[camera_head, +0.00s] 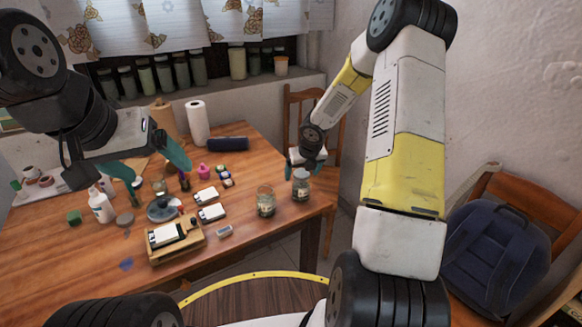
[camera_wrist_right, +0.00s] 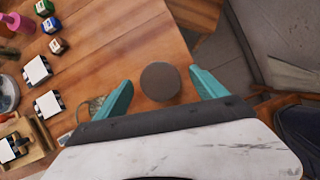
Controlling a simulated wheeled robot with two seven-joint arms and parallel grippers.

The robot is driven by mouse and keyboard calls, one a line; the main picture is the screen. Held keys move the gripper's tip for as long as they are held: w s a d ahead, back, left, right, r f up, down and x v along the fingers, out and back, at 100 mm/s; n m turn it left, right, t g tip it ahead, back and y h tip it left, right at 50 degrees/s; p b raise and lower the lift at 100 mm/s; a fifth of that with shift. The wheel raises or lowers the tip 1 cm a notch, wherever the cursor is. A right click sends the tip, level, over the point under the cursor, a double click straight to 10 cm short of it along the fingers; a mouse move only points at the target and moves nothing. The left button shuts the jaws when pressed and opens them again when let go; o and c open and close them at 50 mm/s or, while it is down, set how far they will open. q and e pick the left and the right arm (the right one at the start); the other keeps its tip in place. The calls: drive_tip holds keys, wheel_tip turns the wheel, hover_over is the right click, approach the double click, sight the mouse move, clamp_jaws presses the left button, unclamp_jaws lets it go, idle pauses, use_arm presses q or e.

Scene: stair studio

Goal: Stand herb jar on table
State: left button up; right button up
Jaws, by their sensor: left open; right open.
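A glass jar with a grey lid (camera_head: 301,184) stands upright near the right edge of the wooden table (camera_head: 262,150). A second glass jar (camera_head: 265,201) with dark contents stands just left of it; which one is the herb jar I cannot tell. My right gripper (camera_head: 304,164) is open, pointing down over the right-hand jar. In the right wrist view the round dark lid (camera_wrist_right: 160,82) shows between the teal fingers, with space on both sides. The second jar shows partly behind the left finger. My left gripper (camera_head: 160,185) is open and empty above the table's left part.
A paper roll (camera_head: 197,123) stands behind. A chair (camera_head: 328,110) is beyond the right edge; a backpack (camera_head: 497,255) sits on another chair.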

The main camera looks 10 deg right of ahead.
drive_tip(key=s+r+m+h, duration=0.1)
drive_tip(key=s+r+m, duration=0.75)
drive_tip(key=r, duration=0.25)
drive_tip(key=s+r+m+h, duration=0.1)
drive_tip(key=s+r+m, duration=0.6)
drive_tip(key=r+m, duration=0.3)
drive_tip(key=s+a+r+m+y, duration=0.1)
drive_tip(key=s+r+m, duration=0.3)
drive_tip(key=s+m, duration=0.4)
drive_tip(key=s+a+r+m+t+y, duration=0.1)
drive_tip(key=s+a+r+m, duration=0.3)
drive_tip(key=s+m, duration=0.5)
drive_tip(key=shift+r+m+y, duration=0.2)
drive_tip(key=shift+m+y, duration=0.35)
drive_tip(key=shift+y, duration=0.25)
